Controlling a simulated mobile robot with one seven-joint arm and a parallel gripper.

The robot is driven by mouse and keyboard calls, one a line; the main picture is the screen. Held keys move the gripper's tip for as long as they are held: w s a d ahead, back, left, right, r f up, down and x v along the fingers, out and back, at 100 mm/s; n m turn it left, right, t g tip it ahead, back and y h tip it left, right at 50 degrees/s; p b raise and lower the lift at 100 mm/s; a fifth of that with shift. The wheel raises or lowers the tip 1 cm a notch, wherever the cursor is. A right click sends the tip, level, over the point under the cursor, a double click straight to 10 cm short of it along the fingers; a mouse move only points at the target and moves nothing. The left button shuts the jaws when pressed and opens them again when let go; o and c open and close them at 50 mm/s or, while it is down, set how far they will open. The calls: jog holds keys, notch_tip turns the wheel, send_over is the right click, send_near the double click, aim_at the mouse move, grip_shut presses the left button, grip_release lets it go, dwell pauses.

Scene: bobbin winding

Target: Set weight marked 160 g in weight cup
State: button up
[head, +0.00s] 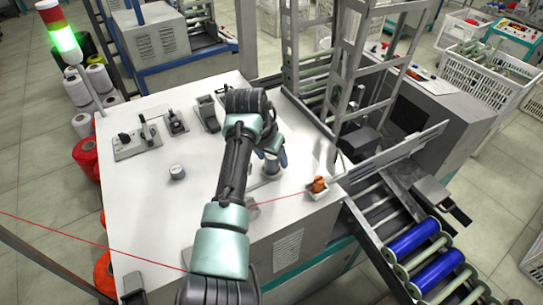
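My arm reaches over the white machine top (155,215) and folds down at its far end. My gripper (271,166) is small and partly hidden by my own wrist, low over the middle of the top. I cannot tell whether its fingers are open or hold anything. A small grey round piece (177,172) stands on the top to the left of my arm; it could be a weight or a cup, and no marking is readable. No 160 g marking shows anywhere, and I cannot make out the weight cup for certain.
Lever fittings (135,142) stand at the back left. A red thread (90,248) crosses the front. A metal frame (345,85) and a conveyor with blue bobbins (411,238) are on the right.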

jog(key=shift+o, duration=0.6)
jog(key=shift+r, duration=0.1)
jog(key=b+v, duration=0.3)
jog(key=v, duration=1)
jog(key=w+d+r+n+t+h, duration=0.1)
jog(key=d+r+t, duration=0.2)
jog(key=r+t, duration=0.5)
jog(key=d+r+n+t, duration=0.1)
jog(key=d+r+t, duration=0.25)
jog(key=r, duration=0.95)
jog(key=s+a+r+n+t+y, duration=0.3)
jog(key=s+r+t, duration=0.9)
jog(key=s+r, duration=0.6)
jog(key=shift+s+a+r, duration=0.2)
jog(key=shift+s+a, duration=0.4)
jog(key=shift+s, duration=0.65)
